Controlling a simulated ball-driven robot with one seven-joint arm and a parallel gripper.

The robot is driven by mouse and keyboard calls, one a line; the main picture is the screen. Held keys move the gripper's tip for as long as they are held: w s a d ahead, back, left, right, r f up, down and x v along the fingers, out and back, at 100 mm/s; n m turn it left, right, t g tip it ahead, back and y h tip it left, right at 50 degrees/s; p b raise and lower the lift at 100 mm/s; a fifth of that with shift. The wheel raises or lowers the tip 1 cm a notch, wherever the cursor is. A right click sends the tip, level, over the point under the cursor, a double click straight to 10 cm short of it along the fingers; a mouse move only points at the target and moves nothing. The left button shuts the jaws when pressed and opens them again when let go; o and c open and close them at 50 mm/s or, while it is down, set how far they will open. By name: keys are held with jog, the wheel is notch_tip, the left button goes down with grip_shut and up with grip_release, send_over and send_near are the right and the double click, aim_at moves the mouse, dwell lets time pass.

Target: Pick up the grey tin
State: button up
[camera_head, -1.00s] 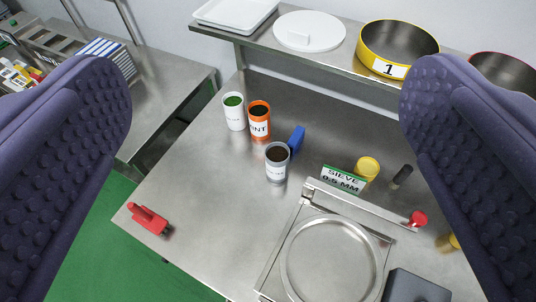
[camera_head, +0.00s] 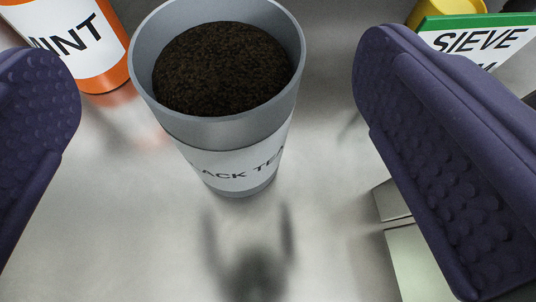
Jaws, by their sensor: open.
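The grey tin (camera_head: 215,131) stands upright on the steel table, filled with dark tea. Its white label reads "BLACK TEA", with the first letter out of sight. My gripper (camera_head: 215,90) is open, with one purple padded finger at the left edge and the other at the right. The tin is between the two fingers in the picture, with a visible gap on each side. Neither finger appears to touch it.
The orange mint tin (camera_head: 95,55) stands close at the upper left, near the left finger. A green-edged "SIEVE" sign (camera_head: 480,40) and a yellow object (camera_head: 450,10) are behind the right finger. Bare steel table (camera_head: 130,230) lies in front of the grey tin.

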aim_at(222, 35)
jog(key=b+x, duration=0.1)
jog(key=x, duration=0.2)
jog(key=f+b+x, duration=0.1)
jog(key=x, duration=0.3)
jog(key=shift+a+f, duration=0.1)
jog(key=c, duration=1.3)
